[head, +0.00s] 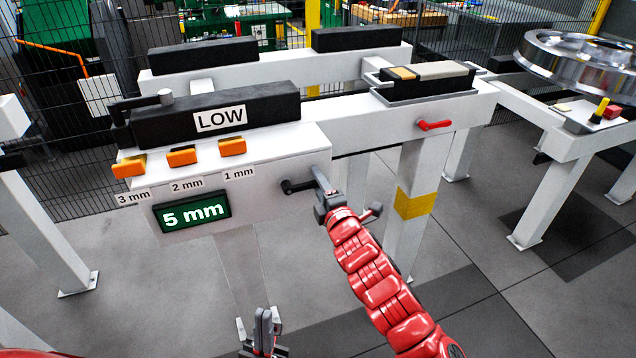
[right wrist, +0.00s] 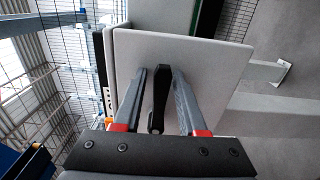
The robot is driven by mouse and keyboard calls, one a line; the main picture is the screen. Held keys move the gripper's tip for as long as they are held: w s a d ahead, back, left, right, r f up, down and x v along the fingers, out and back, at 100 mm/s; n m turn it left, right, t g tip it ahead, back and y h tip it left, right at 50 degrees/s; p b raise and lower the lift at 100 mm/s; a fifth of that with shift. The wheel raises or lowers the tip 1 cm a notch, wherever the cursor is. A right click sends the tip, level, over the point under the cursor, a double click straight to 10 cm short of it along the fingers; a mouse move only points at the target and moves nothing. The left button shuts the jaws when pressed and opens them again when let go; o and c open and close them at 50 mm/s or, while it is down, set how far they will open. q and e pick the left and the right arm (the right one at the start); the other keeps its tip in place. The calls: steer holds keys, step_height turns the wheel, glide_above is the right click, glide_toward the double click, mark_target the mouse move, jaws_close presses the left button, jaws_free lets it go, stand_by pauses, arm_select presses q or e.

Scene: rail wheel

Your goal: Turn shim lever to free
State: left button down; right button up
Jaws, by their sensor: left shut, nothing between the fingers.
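The black shim lever (head: 298,186) sits on the front face of the white shim housing (head: 275,170), near its right end, and lies roughly sideways in the head view. My right gripper (head: 319,174) is at the lever. In the right wrist view the lever (right wrist: 158,95) stands between the two open fingers of my right gripper (right wrist: 160,75), with a gap visible on each side. My left gripper (head: 265,322) is shut and empty, low in front of the housing. A green display (head: 193,213) reads 5 mm, and a sign (head: 220,119) above reads LOW.
Orange tabs (head: 181,156) labelled 3 mm, 2 mm and 1 mm line the housing's top edge. A red lever (head: 435,125) is on the beam to the right. A steel wheel (head: 580,62) rests at far right. The floor in front is clear.

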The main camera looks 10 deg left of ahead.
steer(key=shift+o, duration=0.6)
steer(key=p+v, duration=0.1)
steer(key=v, duration=1.6)
steer(key=shift+d+p, duration=0.2)
steer(key=shift+p, duration=0.2)
steer(key=shift+s, duration=0.15)
